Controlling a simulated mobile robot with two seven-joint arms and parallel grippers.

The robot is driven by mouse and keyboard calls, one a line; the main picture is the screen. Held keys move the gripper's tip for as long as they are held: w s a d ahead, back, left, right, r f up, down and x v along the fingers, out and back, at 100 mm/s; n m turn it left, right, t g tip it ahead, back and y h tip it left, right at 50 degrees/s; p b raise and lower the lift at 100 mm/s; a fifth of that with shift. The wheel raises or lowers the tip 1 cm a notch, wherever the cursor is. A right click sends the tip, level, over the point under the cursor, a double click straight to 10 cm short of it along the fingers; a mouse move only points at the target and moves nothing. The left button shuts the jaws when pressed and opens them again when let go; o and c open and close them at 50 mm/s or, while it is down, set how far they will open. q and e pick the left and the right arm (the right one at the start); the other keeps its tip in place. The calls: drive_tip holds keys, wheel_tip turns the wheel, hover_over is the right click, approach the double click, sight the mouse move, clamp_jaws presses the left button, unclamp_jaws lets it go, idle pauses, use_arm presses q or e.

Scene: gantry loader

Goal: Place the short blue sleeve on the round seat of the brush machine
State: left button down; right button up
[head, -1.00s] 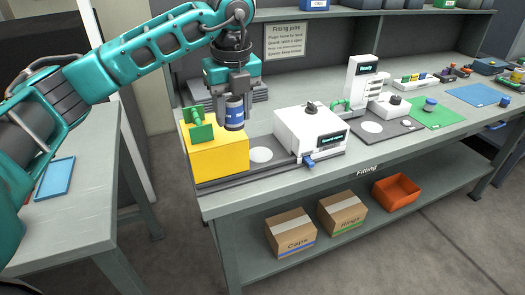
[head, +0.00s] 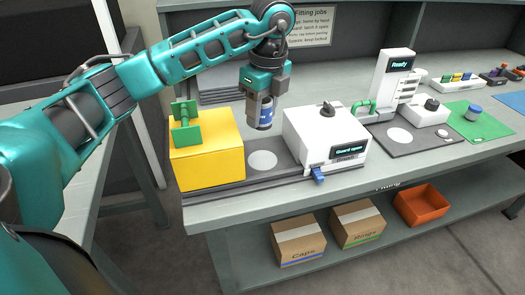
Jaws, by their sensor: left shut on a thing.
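My left gripper (head: 264,97) points down and is shut on a short blue sleeve (head: 265,114), which has pale end bands and hangs upright. In the picture the sleeve is just above the pale round seat (head: 262,161), apart from it; how high it hangs is hard to tell. The seat lies on a dark base plate between a yellow block with a green handle (head: 206,158) and the white brush machine (head: 322,138). The machine's screen reads "Guard open". My right gripper is not in view.
A blue lever (head: 318,175) sticks out at the machine's front. To the right stands a white machine marked "Ready" (head: 393,85), with its own round plate. Another blue piece (head: 473,113) stands on a green mat (head: 486,122). Boxes and an orange bin (head: 422,204) are on the lower shelf.

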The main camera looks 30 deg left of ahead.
sight(260, 159)
use_arm(q)
wheel_tip(260, 159, down, 10)
drive_tip(key=shift+f, duration=0.1)
idle(0.4)
drive_tip(key=shift+f+b, duration=0.2)
drive_tip(key=shift+b, duration=0.15)
drive_tip(key=c, duration=0.8)
unclamp_jaws()
drive_tip(key=shift+c, duration=0.2)
drive_tip(key=shift+r, duration=0.1)
wheel_tip(260, 159, up, 12)
drive_tip(key=d, duration=0.1)
drive_tip(key=shift+d+p, duration=0.25)
drive_tip(key=shift+p, duration=0.1)
drive_tip(key=shift+s, duration=0.1)
